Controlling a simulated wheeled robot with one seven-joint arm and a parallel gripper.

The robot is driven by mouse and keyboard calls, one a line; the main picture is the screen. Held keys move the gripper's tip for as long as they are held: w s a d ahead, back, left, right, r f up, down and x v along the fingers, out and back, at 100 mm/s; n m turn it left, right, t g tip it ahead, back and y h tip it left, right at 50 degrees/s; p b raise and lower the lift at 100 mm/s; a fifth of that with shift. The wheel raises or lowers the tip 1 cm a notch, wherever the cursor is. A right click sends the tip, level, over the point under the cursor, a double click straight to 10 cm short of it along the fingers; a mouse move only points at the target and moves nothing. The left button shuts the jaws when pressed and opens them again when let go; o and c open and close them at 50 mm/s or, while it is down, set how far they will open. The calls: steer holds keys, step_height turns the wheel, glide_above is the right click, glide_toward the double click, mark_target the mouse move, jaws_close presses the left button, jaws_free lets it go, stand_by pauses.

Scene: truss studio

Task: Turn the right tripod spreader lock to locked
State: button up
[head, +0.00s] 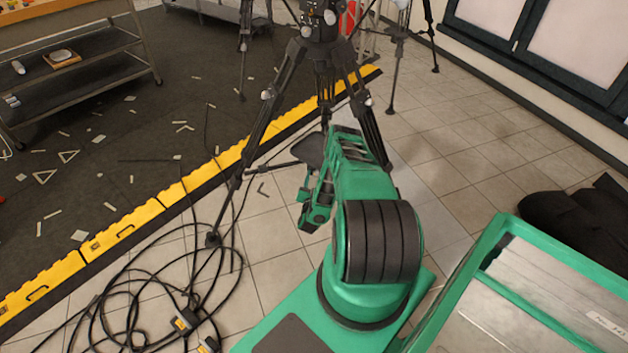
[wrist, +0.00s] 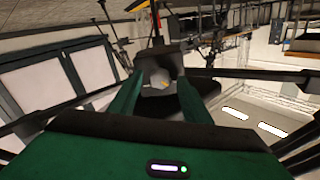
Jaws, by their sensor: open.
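A black tripod (head: 322,75) stands upright beyond my arm in the head view, with its legs spread. Small pale knobs show on its left leg (head: 267,95) and right leg (head: 367,98). My arm hides the lower middle of the tripod in the head view.
Black cables (head: 140,300) lie coiled on the tiles at lower left. A yellow ramp edge (head: 125,228) borders a dark mat (head: 95,165) strewn with small pieces. A shelf cart (head: 75,65) stands at upper left.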

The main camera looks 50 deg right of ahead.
steer(key=c, duration=1)
steer(key=shift+c, duration=0.2)
